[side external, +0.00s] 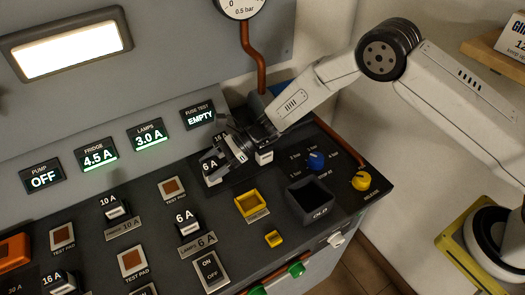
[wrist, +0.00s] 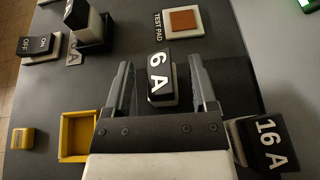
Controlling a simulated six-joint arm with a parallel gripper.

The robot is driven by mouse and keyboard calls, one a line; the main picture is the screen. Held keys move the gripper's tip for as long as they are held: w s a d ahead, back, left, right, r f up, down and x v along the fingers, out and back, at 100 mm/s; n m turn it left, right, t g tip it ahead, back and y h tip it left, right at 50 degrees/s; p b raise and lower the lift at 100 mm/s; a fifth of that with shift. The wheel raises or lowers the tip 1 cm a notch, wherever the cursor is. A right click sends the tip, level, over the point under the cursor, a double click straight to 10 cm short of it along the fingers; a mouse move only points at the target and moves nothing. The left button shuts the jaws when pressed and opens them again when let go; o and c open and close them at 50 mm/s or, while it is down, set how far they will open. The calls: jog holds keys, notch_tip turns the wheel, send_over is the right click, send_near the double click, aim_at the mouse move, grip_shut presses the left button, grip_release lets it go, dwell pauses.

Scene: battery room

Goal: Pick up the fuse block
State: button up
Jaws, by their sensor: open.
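In the wrist view a black fuse block with a white "6 A" label (wrist: 159,75) stands between the two fingers of my open gripper (wrist: 160,68). Gaps show on both sides, so the fingers seem not to touch it. In the side external view this 6 A block (side external: 210,168) is at the tips of my gripper (side external: 232,152), partly hidden by the fingers. A 16 A fuse block (wrist: 266,145) lies just outside the right finger in the wrist view.
A dark bin marked OLD (side external: 310,202) and a yellow square frame (side external: 250,204) stand right of the sockets. A blue knob (side external: 317,160) and a yellow knob (side external: 362,181) are near the right edge. The fuse test display (side external: 199,115) reads EMPTY.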

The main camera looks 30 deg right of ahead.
jog(key=shift+a+f, duration=0.25)
jog(key=shift+a, duration=0.4)
grip_shut()
jog(key=shift+r, duration=0.1)
jog(key=shift+r, duration=1.1)
jog(key=s+d+r, duration=0.6)
jog(key=s+r, duration=0.4)
jog(key=s, duration=0.2)
jog(key=shift+d+r, duration=0.35)
jog(key=shift+d, duration=0.05)
jog(key=shift+s, duration=0.1)
